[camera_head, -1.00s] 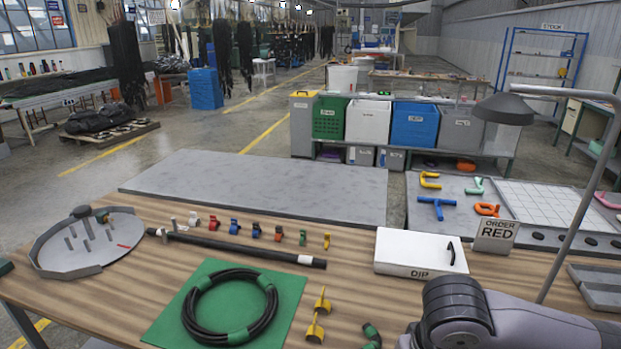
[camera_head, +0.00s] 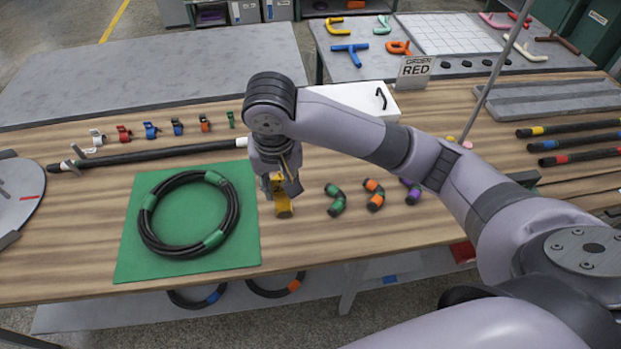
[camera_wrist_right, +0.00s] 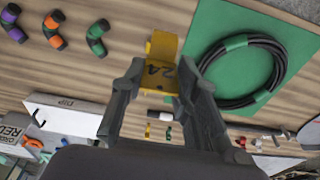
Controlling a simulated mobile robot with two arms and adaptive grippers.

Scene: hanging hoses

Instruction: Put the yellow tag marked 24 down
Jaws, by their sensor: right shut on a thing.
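The yellow tag (camera_head: 283,209) shows below my right gripper (camera_head: 281,190) in the head view, just right of the green mat (camera_head: 128,262). In the right wrist view the tag (camera_wrist_right: 160,76) bears a dark 24 and sits between the fingers of the right gripper (camera_wrist_right: 160,92). The gripper is shut on it. More yellow shows beyond the numbered face; I cannot tell whether this is the tag's foot or a second piece. The tag is low over the wooden table (camera_head: 70,225); whether it touches the wood is unclear. My left gripper is not in view.
A black hose coil (camera_head: 147,235) with green bands lies on the mat. Green (camera_head: 336,199), orange-banded (camera_head: 375,195) and purple-banded (camera_head: 412,191) elbows lie to the right. A row of coloured clips and a black rod (camera_head: 150,157) lie behind. Some wood between tag and green elbow is bare.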

